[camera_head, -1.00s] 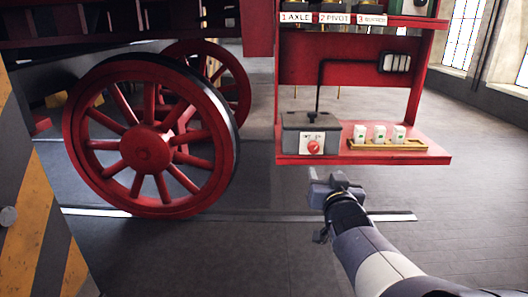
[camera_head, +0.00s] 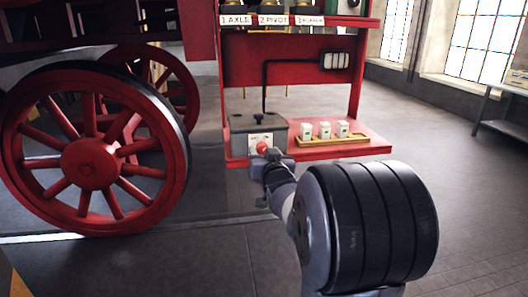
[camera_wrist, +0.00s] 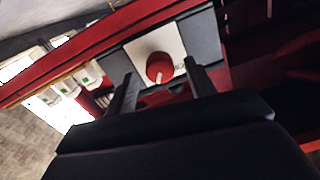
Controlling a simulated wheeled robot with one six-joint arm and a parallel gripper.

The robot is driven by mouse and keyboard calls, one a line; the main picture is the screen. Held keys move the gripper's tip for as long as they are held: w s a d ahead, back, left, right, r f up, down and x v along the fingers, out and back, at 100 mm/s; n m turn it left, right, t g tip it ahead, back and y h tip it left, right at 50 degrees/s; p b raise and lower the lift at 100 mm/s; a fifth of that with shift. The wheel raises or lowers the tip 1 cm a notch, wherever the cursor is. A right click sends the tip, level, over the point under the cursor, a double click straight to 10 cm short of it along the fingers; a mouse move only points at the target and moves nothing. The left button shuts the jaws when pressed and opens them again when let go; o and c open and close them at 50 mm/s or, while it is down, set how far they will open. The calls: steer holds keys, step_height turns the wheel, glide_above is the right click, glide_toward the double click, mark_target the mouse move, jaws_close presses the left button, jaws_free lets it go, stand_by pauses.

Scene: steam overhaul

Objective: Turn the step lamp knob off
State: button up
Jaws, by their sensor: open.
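The step lamp knob is a round red knob (camera_head: 262,147) with a pale pointer mark, on a white plate on the front of a grey box (camera_head: 245,127). In the wrist view the knob (camera_wrist: 160,67) lies ahead, between the two dark fingers of my gripper (camera_wrist: 160,88). The fingers are open, one on each side of it, and do not visibly touch it. In the head view my gripper (camera_head: 266,164) is just in front of the plate and hides part of it. The writing on the plate is mostly hidden.
The box stands on a red shelf (camera_head: 372,148). To its right a yellow tray (camera_head: 357,138) holds several white blocks. A black pipe (camera_head: 265,85) rises behind the box to a lamp (camera_head: 334,60). A large red wheel (camera_head: 90,165) stands left. Floor on the right is clear.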

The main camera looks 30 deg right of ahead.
steer(key=shift+w, duration=0.25)
steer(key=shift+c, duration=0.3)
steer(key=c, duration=0.9)
